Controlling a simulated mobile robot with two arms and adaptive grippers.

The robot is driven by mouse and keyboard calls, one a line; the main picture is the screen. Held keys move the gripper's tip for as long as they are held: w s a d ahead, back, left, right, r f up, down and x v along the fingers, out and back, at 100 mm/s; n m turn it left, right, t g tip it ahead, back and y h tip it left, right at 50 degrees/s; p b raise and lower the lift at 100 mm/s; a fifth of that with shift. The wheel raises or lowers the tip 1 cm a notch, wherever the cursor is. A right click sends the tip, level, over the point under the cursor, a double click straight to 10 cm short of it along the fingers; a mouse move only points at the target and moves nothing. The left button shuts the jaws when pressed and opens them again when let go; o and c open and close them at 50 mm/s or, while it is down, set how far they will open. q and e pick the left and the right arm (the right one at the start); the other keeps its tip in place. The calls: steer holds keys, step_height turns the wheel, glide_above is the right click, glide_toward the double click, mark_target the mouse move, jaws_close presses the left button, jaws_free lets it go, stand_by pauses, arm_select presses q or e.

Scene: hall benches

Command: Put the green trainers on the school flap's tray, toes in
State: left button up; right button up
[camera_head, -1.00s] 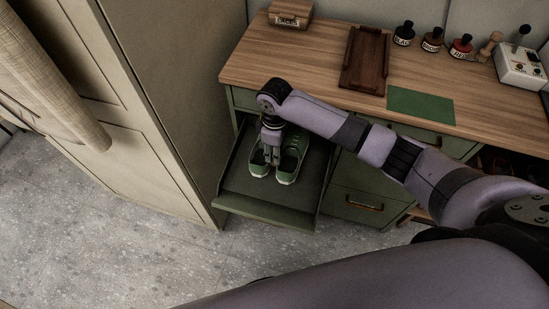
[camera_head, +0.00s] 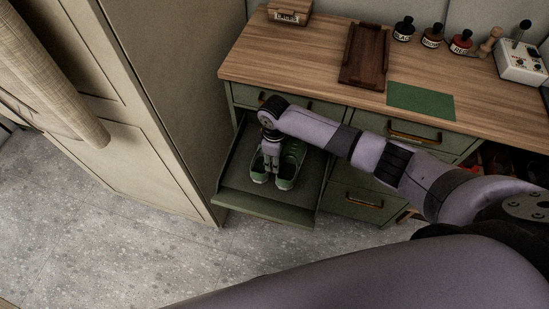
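A pair of green trainers (camera_head: 290,165) with pale rims is side by side on a dark pull-out tray (camera_head: 236,182) under the left end of the bench. Their long axis runs from the back of the tray to its front. I cannot tell for certain which ends are the toes. My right gripper (camera_head: 269,168) points down at the trainers, its fingers at their inner sides, and looks shut on them. The fingertips are partly hidden. My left gripper is not in view.
A tall beige cabinet (camera_head: 150,120) stands close on the left. The wooden bench top (camera_head: 300,60) holds a brown tray (camera_head: 365,57), a green mat (camera_head: 420,101), several bottles and a switch box (camera_head: 520,62). Green drawers (camera_head: 360,203) are right of the tray; the floor in front is clear.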

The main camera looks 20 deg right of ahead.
steer(key=shift+o, duration=1.3)
steer(key=shift+r, duration=0.15)
step_height(320, 180, up, 12)
steer(key=shift+p, duration=0.35)
